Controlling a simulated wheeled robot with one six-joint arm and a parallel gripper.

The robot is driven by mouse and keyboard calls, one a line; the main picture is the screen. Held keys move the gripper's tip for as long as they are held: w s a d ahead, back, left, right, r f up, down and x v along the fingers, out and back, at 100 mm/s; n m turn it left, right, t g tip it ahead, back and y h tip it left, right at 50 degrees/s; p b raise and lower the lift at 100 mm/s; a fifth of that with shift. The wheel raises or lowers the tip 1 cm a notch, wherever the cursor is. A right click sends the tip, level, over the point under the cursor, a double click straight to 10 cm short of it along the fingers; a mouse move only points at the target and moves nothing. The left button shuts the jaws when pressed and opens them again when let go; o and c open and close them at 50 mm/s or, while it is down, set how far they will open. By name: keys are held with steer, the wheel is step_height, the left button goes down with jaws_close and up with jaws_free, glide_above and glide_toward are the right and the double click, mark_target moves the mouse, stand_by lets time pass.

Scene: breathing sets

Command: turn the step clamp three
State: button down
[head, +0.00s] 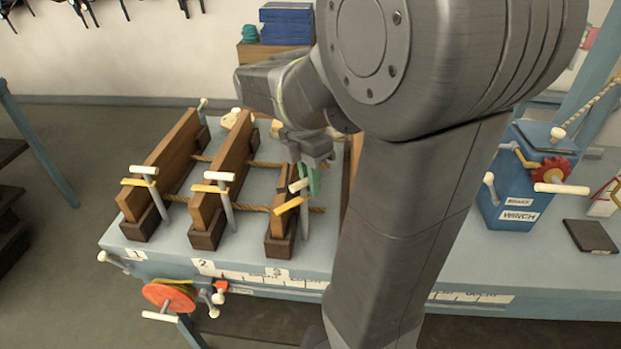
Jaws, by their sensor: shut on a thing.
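Step clamp three (291,205) stands at the front end of the third wooden piece (279,246), by the number 3 label. It has a cream cross handle, a yellow bar and a grey upright post. Its handle and bar slant, up to the right. My gripper (309,164) is at the clamp's top, pointing down and shut on it; the exact contact is partly hidden. A green piece (314,180) shows just right of the handle, partly hidden.
Two taller wooden boards with similar clamps (218,188) (143,180) stand to the left. Ropes run between the boards. A blue winch box (520,205) stands at the right. My arm covers the middle of the bench. A red wheel (169,296) is at the bench front.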

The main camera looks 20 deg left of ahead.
steer(key=shift+r+n, duration=0.1)
steer(key=shift+n, duration=0.2)
steer(key=n+p, duration=0.2)
steer(key=n, duration=0.1)
steer(key=shift+w+a+n+t, duration=0.1)
steer(key=shift+a+n+t, duration=0.2)
steer(key=shift+t, duration=0.1)
steer(key=shift+a+n+t+p, duration=0.2)
steer(key=shift+n+p, duration=0.45)
steer(key=shift+n, duration=0.5)
steer(key=shift+a+n+t+p, duration=0.2)
steer(key=shift+n+p, duration=0.45)
steer(key=shift+n, duration=0.5)
steer(key=c, duration=1.5)
jaws_free()
steer(key=r, duration=0.4)
steer(key=a+r, duration=0.1)
steer(key=r, duration=0.4)
steer(key=a+r, duration=0.1)
steer(key=r, duration=0.3)
steer(key=shift+s+a+r, duration=0.25)
steer(key=shift+s, duration=0.1)
steer(key=shift+f, duration=0.15)
